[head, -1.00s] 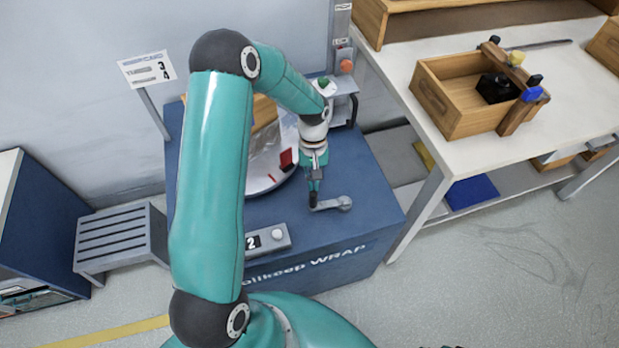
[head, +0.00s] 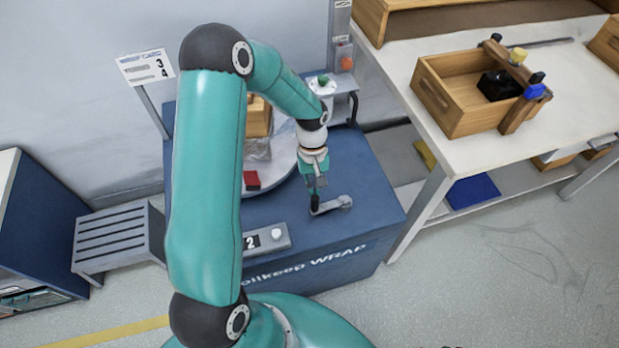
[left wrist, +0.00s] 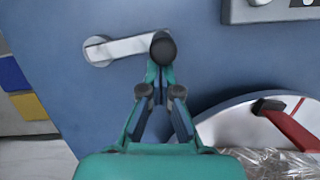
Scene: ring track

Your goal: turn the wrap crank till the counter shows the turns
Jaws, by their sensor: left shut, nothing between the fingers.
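The wrap crank (head: 338,203) is a short grey arm on the top of the blue wrap machine (head: 372,185), with a dark upright knob at its left end. My left gripper (head: 315,192) is shut and empty, pointing down at that knob. In the left wrist view the crank (left wrist: 128,47) lies left of the knob (left wrist: 163,48), and the gripper tips (left wrist: 158,78) are right beside the knob; contact is unclear. The counter (head: 266,240) reads 2. A wrap card (head: 147,67) shows a 3 above a 4. My right gripper is not in view.
A round turntable (head: 282,182) with a red piece (head: 251,180) and a wooden box (head: 257,118) in clear film sits behind the crank, partly hidden by my arm. A white table (head: 560,95) with a wooden crate (head: 450,110) stands right. A slatted stand (head: 118,240) is left.

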